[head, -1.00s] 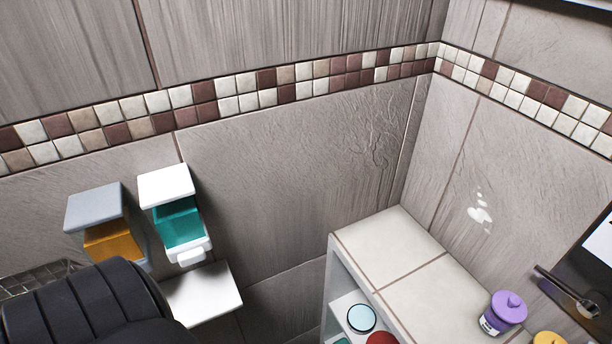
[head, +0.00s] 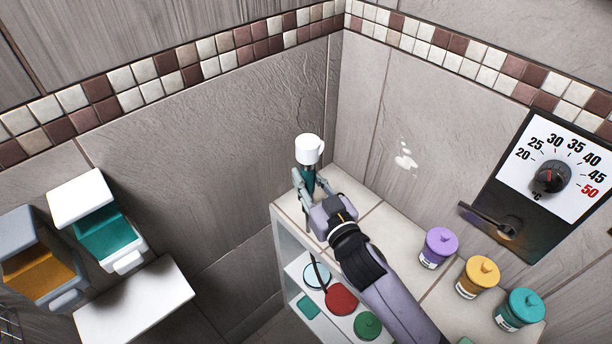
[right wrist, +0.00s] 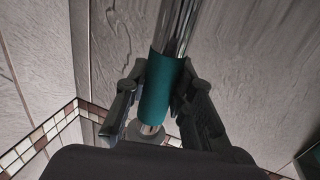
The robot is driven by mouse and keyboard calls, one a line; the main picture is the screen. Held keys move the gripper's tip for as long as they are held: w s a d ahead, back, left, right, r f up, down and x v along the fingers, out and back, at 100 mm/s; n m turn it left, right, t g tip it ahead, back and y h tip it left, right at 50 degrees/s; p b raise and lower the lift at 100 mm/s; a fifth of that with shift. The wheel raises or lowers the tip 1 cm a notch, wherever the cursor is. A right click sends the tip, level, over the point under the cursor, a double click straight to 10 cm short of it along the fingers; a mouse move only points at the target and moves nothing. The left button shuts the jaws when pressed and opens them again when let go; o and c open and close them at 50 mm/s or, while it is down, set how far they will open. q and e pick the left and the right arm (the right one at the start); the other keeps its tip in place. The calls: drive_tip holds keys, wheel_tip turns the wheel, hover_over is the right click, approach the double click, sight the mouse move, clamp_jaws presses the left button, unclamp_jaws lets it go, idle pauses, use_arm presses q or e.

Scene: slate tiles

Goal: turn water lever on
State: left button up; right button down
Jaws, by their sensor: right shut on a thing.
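The water lever (head: 490,220) is a metal bar on the dark panel below the temperature dial (head: 550,178), at the right of the head view. It points out to the left. My right gripper (head: 307,180) is above the far corner of the shelf unit, well left of the lever. It is shut on a teal-banded metal tube (right wrist: 160,90), seen close in the right wrist view. A white rounded head (head: 308,149) shows just above the gripper in the head view. My left gripper is not in view.
Purple (head: 438,247), yellow (head: 477,277) and teal (head: 520,309) lidded jars line the tiled shelf top below the panel. Two dispensers, teal (head: 103,235) and orange (head: 40,272), hang on the left wall above a white ledge (head: 135,305).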

drive_tip(key=w+d, duration=0.4)
drive_tip(key=d, duration=0.2)
drive_tip(key=shift+w, duration=0.3)
